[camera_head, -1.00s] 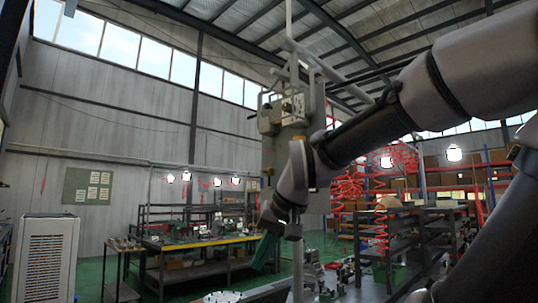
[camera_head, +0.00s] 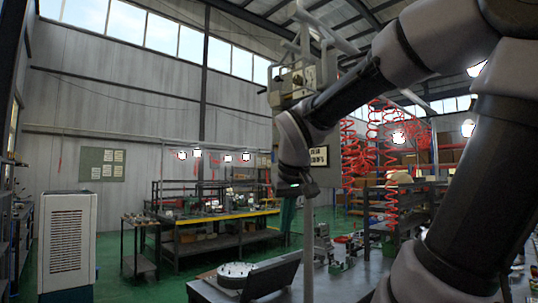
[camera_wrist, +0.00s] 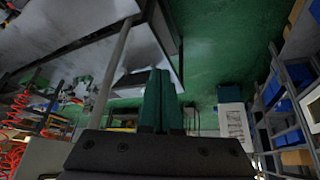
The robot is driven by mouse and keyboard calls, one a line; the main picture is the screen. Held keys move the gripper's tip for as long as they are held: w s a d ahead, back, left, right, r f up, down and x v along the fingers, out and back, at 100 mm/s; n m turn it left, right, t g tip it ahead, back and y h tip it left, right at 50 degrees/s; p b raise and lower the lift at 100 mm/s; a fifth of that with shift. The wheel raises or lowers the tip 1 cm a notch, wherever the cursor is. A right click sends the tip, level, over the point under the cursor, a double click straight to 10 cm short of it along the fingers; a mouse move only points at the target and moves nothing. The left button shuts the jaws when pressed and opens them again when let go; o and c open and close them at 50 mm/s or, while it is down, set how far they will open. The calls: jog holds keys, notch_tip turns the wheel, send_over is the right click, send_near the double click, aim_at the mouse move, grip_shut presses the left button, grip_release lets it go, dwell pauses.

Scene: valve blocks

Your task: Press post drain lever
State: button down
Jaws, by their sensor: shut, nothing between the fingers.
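A thin grey post (camera_head: 308,250) rises in front of me from the bench, and also shows as a slanting pole in the wrist view (camera_wrist: 110,72). A beige box with round fittings (camera_head: 290,86) is mounted high on it, partly behind my arm. I cannot pick out a drain lever for sure in either view. My gripper (camera_head: 286,222) hangs below my wrist with its green fingers pointing down, just left of the post in the picture. In the wrist view the fingers (camera_wrist: 162,80) lie together, shut and empty. A gap shows between them and the post there.
A grey bench (camera_head: 215,288) at the bottom carries a round white disc part (camera_head: 235,270) and a dark tilted panel (camera_head: 270,278). Red coiled hoses (camera_head: 385,150) hang to the right. A white cabinet (camera_head: 66,245) stands left.

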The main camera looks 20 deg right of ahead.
jog(key=w+d+r+n+t+h, duration=0.1)
jog(key=w+d+r+n+h, duration=0.2)
jog(key=w, duration=0.3)
jog(key=w+d+r+n+h, duration=0.2)
jog(key=w+d+r+h, duration=0.15)
jog(key=w, duration=0.35)
jog(key=w+a+r+n+t+h, duration=0.2)
jog(key=w+r+n+t, duration=0.1)
jog(key=w+r, duration=0.2)
jog(key=w+a+r+n+t+h, duration=0.2)
jog(key=w+r, duration=0.4)
jog(key=w, duration=0.4)
jog(key=shift+a+n+t, duration=0.5)
jog(key=shift+a+t, duration=0.3)
jog(key=shift+a, duration=0.05)
jog(key=shift+w, duration=0.1)
jog(key=x, duration=1)
jog(key=s, duration=0.4)
jog(key=shift+s+d+r, duration=0.1)
jog(key=shift+d, duration=0.3)
